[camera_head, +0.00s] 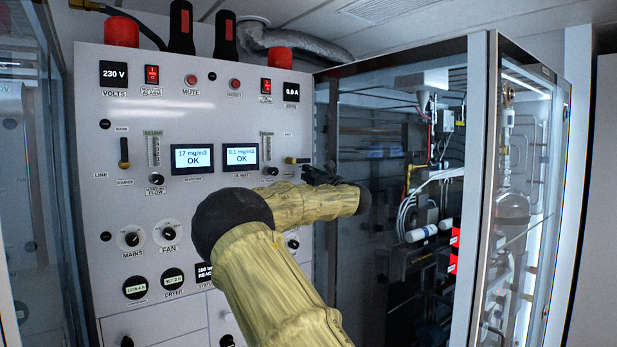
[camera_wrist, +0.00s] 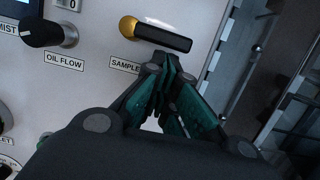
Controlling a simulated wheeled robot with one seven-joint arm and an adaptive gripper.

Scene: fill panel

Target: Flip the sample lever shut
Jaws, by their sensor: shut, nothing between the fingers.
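The sample lever (camera_wrist: 163,37) has a brass pivot and a black handle. In the wrist view it sticks out sideways to the right, tilted slightly down, above a label reading "SAMPLE" that is partly covered. In the head view the lever (camera_head: 296,160) lies roughly horizontal at the panel's right side. My gripper (camera_wrist: 163,75) is shut and empty, its fingertips just below the handle in the wrist view. I cannot tell whether they touch it. In the head view my gripper (camera_head: 320,174) is dark and partly hidden by my yellow-sleeved arm.
An oil flow knob (camera_wrist: 42,33) sits left of the lever. Two lit displays (camera_head: 192,158) read OK. A second lever (camera_head: 124,153) stands upright at the panel's left. A glass-fronted cabinet (camera_head: 400,130) with tubing stands close on the right.

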